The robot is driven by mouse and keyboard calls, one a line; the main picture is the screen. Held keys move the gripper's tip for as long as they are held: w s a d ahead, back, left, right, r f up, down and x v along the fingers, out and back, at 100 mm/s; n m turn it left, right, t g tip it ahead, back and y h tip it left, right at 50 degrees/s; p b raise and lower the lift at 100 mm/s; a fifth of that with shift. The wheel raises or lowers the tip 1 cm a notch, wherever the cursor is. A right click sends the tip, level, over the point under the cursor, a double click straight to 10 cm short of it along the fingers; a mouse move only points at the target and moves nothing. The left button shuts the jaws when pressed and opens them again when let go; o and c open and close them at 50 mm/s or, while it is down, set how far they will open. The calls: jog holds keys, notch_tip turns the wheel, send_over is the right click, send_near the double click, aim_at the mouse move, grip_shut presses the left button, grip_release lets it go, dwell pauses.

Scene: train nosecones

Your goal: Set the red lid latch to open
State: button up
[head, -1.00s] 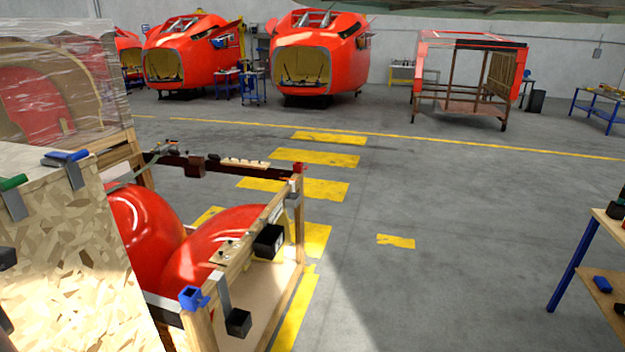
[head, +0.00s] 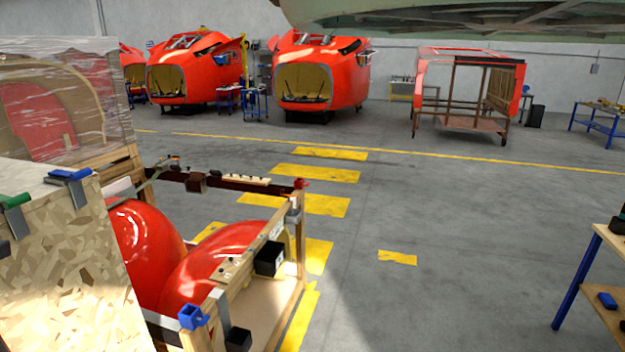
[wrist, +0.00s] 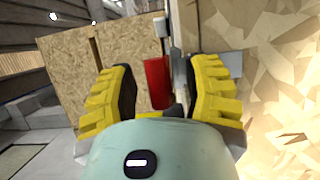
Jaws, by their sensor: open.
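In the wrist view, a red latch handle (wrist: 157,82) hangs upright beside a grey metal plate on the edge of a chipboard crate. My gripper (wrist: 162,88) has its two yellow fingers spread, one on each side of the red handle and plate. The fingers look apart from the handle, though the depth gap is hard to judge. In the head view, a blue latch (head: 70,175) and a green latch (head: 15,201) sit on the chipboard crate (head: 70,270) top edge. My gripper and the red handle do not show there.
A wooden frame (head: 265,320) holding glossy red domed parts (head: 205,265) stands beside the chipboard crate. A workbench with a blue leg (head: 577,278) is at the right. Open grey floor with yellow markings (head: 313,174) lies between. Red nosecones (head: 322,75) stand far back.

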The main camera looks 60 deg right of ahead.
jog(key=shift+w+d, duration=0.1)
jog(key=shift+w, duration=0.05)
grip_shut()
dwell(0.5)
